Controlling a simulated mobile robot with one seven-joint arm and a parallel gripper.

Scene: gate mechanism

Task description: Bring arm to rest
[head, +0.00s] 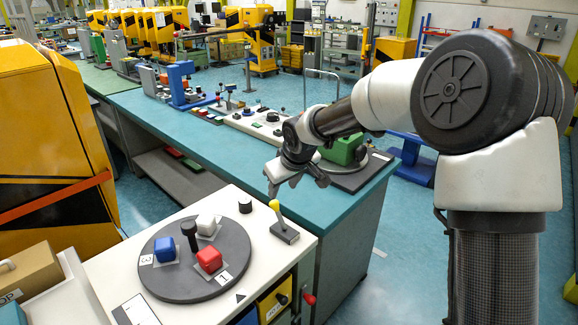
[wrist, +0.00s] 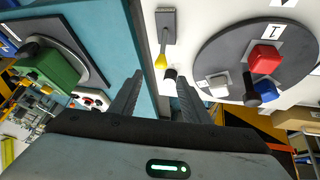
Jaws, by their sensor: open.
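My arm reaches in from the right of the head view. My gripper (head: 297,187) hangs above the gap between the white cabinet top and the teal bench. In the wrist view its two fingers (wrist: 160,98) are spread apart with nothing between them. A lever with a yellow knob (head: 282,222) stands on the white cabinet, just below and in front of the gripper. It also shows in the wrist view, beyond the fingers (wrist: 163,50). A grey round turntable (head: 165,278) on the cabinet carries a red cube (head: 209,260), a blue cube (head: 165,249) and a white cube (head: 206,224).
A dark knob (head: 245,204) stands beside the turntable. The teal bench (head: 225,140) behind holds a blue device (head: 184,85), a white control panel (head: 262,122) and a green block (head: 345,149) near my forearm. A yellow cabinet (head: 55,150) stands left. The blue floor at right is mostly open.

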